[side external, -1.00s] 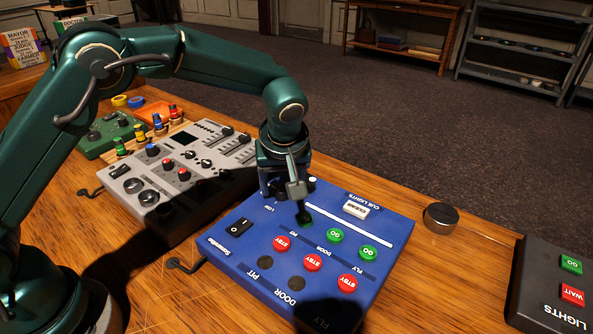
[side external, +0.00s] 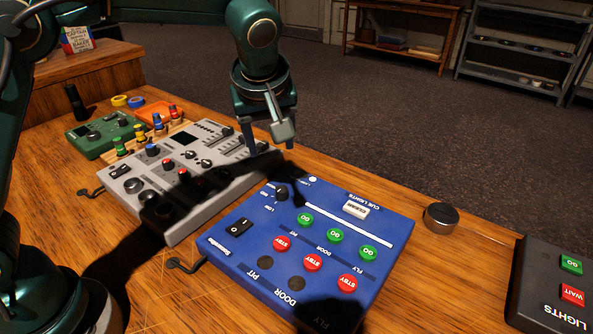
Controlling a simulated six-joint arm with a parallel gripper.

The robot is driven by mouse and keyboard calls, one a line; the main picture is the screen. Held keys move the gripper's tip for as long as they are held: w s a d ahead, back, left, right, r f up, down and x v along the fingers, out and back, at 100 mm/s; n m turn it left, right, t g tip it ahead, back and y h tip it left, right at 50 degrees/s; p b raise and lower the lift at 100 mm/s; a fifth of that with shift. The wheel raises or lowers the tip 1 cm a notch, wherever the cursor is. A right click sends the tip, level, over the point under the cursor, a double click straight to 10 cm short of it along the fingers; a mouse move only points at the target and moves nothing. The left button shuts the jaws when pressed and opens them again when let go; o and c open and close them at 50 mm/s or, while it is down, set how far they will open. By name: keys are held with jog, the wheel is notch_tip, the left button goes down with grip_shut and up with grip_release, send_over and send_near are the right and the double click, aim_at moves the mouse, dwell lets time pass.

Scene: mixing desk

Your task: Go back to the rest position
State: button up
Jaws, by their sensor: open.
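My gripper (side external: 268,138) is in the side external view, raised above the gap between the grey mixer (side external: 222,184) and the blue cue-lights box (side external: 240,262). Its jaws are open, pointing down, with nothing between them. The blue box lies flat with green GO buttons (side external: 336,236), red STBY buttons (side external: 313,262), a black knob (side external: 282,192) and a rocker switch (side external: 238,226). The gripper is clear of these controls.
A small green box (side external: 98,140), colored pegs (side external: 157,123) and an orange tray (side external: 163,112) are at the far left. A dark puck (side external: 441,216) and the dark LIGHTS panel (side external: 540,290) are at the right. The air above the desk is clear.

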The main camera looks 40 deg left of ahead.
jog(key=s+a+r+m+t+h, duration=0.1)
jog(key=s+a+r, duration=0.1)
jog(key=s+r, duration=0.3)
jog(key=s+a+r+m+t, duration=0.1)
jog(key=s+a+r, duration=0.15)
jog(key=s, duration=0.45)
jog(key=s+d+f+m+h, duration=0.1)
jog(key=s+f+m+h, duration=0.1)
jog(key=s+f+m, duration=0.4)
jog(key=s+m, duration=0.2)
jog(key=s, duration=0.1)
jog(key=shift+f, duration=0.1)
